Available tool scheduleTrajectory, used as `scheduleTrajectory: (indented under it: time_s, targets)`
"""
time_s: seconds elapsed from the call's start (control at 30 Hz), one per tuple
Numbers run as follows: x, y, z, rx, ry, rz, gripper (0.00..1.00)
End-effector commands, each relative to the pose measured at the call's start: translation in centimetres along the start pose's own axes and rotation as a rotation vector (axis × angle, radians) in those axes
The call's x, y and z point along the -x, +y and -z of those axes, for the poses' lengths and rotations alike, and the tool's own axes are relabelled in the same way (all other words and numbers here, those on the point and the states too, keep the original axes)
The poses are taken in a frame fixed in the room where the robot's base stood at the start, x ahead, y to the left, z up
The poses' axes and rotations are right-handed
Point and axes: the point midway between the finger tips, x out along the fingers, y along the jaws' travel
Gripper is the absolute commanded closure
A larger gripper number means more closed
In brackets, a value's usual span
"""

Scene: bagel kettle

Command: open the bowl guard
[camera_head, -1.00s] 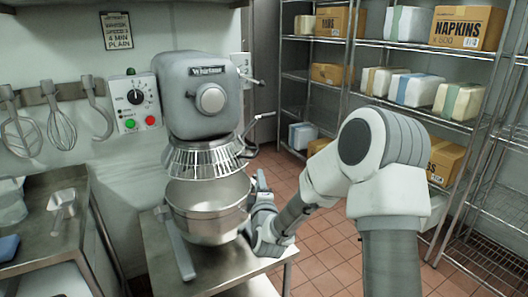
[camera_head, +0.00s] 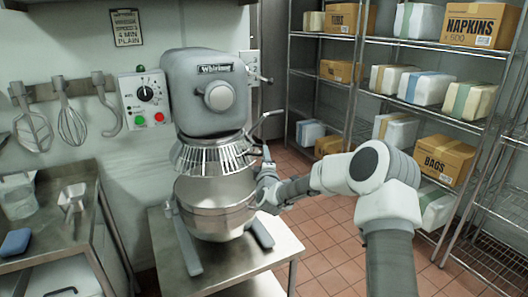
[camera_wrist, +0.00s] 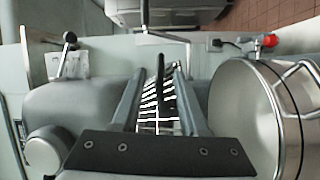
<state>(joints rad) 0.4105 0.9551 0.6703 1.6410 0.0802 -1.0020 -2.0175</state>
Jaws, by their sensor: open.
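The bowl guard (camera_head: 208,157) is a conical cage of metal wires, seated down around the top of the steel bowl (camera_head: 215,205) under the grey mixer head (camera_head: 205,92). In the wrist view the guard's wires (camera_wrist: 149,108) show between the head on the left and the bowl (camera_wrist: 235,115) on the right. My gripper (camera_head: 267,158) is at the guard's right side, at about rim height. In the wrist view my gripper (camera_wrist: 158,75) is open, its two fingers on either side of a dark bar (camera_wrist: 161,90) by the wires. Contact cannot be told.
The mixer stands on a steel table (camera_head: 220,262). A lever with a red knob (camera_wrist: 270,41) shows near the bowl in the wrist view. A control box (camera_head: 147,98) is on the wall. Shelving (camera_head: 352,85) stands behind my arm, with tiled floor (camera_head: 318,235) between.

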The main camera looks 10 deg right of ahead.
Motion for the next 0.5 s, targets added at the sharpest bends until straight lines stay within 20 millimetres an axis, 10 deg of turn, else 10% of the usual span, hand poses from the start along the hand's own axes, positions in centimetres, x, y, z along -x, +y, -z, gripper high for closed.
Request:
scheduleTrajectory:
  time_s: [0.5]
  targets:
    - [-4.2, 0.0, 0.0, 0.0, 0.001, 0.001, 0.56]
